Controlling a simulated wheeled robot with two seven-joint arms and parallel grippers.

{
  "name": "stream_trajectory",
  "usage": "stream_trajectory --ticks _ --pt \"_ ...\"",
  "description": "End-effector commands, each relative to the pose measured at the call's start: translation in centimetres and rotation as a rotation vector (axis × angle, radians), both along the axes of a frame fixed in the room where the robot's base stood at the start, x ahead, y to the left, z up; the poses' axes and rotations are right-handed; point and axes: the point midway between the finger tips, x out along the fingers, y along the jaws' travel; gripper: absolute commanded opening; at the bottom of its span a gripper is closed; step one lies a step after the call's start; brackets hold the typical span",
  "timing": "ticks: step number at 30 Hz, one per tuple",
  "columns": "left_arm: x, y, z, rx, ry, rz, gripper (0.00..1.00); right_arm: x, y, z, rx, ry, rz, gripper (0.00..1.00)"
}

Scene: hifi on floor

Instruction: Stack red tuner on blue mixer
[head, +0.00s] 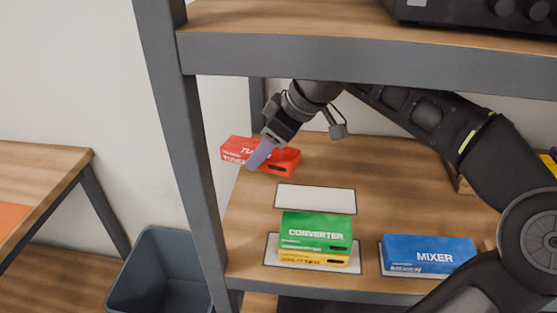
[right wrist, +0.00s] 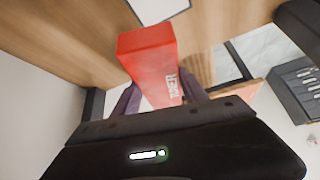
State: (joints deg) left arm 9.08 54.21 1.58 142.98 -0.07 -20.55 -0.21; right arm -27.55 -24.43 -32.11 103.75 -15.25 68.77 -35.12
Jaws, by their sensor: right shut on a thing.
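The red tuner (head: 284,160) is a flat box at the back left of the shelf, and it also shows in the right wrist view (right wrist: 147,50). My right gripper (head: 262,152) is shut on it, with a finger on each side in the right wrist view (right wrist: 160,98). I cannot tell whether the tuner touches the shelf. The blue mixer (head: 430,250) lies flat at the front right of the shelf, on a white pad, with its top clear. My left gripper is not in view.
A green converter box (head: 316,228) sits on a yellow splitter box (head: 313,262) on a white pad. An empty white pad (head: 316,199) lies behind them. The upper shelf (head: 330,50) hangs above my arm, and a grey post (head: 175,140) stands at left.

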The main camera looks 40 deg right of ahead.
Motion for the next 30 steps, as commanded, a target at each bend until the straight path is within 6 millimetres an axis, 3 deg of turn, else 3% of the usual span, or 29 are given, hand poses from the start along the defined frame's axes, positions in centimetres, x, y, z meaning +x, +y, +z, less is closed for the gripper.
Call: stream_trajectory --ticks 8,11,16,21,30 --pt "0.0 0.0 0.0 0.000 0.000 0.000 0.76 7.0 3.5 -0.7 -0.005 -0.001 -0.138 0.00" --pt "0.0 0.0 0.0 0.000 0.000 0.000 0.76 10.0 5.9 -1.9 -0.003 -0.004 -0.173 0.00" --pt "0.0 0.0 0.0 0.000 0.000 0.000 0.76 14.6 11.3 -5.7 0.002 -0.008 -0.194 0.00" --pt "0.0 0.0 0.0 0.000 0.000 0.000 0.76 16.3 14.8 -9.1 0.006 -0.014 -0.174 0.00" --pt "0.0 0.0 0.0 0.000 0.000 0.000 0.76 16.6 15.7 -10.1 0.008 -0.017 -0.165 0.00"
